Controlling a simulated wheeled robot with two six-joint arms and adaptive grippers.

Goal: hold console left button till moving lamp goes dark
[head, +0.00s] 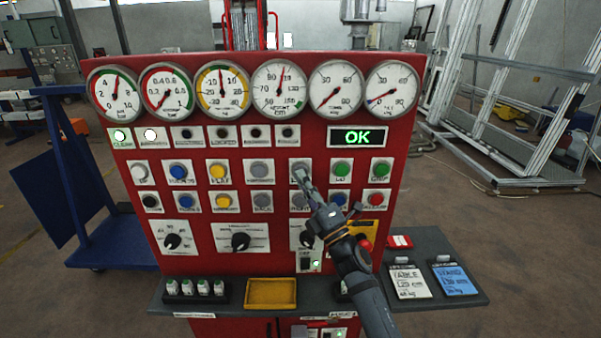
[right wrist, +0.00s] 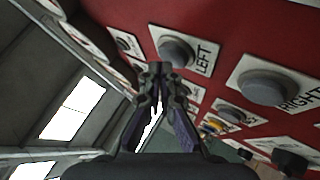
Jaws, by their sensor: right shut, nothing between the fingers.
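In the right wrist view the grey button marked LEFT (right wrist: 176,50) sits on a white plate on the red console (head: 345,215). My right gripper (head: 300,176) has shut, empty fingers. In the head view its tips overlap a grey button in the upper button row. In the right wrist view the tips (right wrist: 155,70) are beside the LEFT button's plate; I cannot tell whether they touch the button. Lamp labels are too small to read surely. My left gripper is not in view.
The grey RIGHT button (right wrist: 268,88) is close by. A display (head: 358,137) reads OK in green. Dials line the console top; knobs and a red mushroom button (head: 364,242) are lower. A shelf holds a yellow tray (head: 270,305), small bottles (head: 196,287) and cards (head: 409,283).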

